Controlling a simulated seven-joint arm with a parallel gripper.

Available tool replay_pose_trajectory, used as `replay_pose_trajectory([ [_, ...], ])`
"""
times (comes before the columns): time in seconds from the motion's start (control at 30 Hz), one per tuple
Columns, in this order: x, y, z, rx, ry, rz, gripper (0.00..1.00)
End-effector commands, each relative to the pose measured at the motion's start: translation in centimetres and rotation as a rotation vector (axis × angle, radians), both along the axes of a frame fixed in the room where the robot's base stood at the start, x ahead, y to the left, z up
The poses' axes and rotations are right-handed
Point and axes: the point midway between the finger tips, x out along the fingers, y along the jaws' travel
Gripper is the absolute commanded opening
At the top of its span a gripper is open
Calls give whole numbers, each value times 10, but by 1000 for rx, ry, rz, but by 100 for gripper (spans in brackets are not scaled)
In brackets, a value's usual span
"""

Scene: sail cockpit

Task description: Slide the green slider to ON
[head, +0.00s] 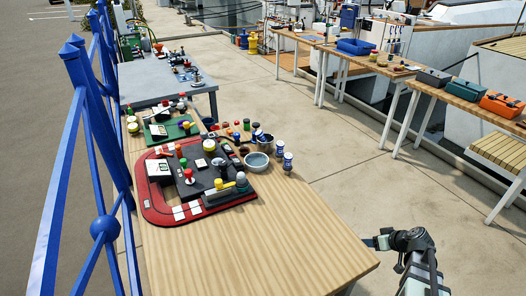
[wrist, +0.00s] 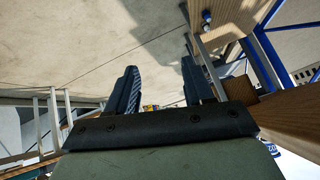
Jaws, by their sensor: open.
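A black control panel (head: 204,166) with several small knobs and levers lies in a red frame (head: 158,212) on the wooden table. A small green knob (head: 183,162) shows on it, but I cannot tell whether it is the green slider. ON markings are too small to read. Behind it is a green panel (head: 158,138) with small controls. My gripper (head: 372,243) is at the lower right in the head view, beyond the table's front right corner and well away from both panels. In the wrist view, its two dark fingers (wrist: 160,78) are apart with nothing between them.
The wooden table (head: 262,240) is bare at its front. A metal bowl (head: 257,161) and several small bottles stand right of the black panel. A blue railing (head: 92,120) runs along the left. Benches with toolboxes (head: 465,90) stand at the right, across open paving.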

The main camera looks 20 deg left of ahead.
Motion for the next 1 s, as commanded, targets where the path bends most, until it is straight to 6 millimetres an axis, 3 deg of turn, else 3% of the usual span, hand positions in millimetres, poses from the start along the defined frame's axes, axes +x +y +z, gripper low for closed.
replay_pose_trajectory([
  [0.1, 26, 13, 42, 10, -83, 46, 52],
  [0.3, 60, 37, 113, 30, -218, 126, 52],
  [0.63, 97, 94, 238, 58, -431, 281, 52],
  [0.8, 111, 161, 294, 62, -479, 414, 52],
  [1.0, 112, 245, 309, 39, -413, 547, 52],
])
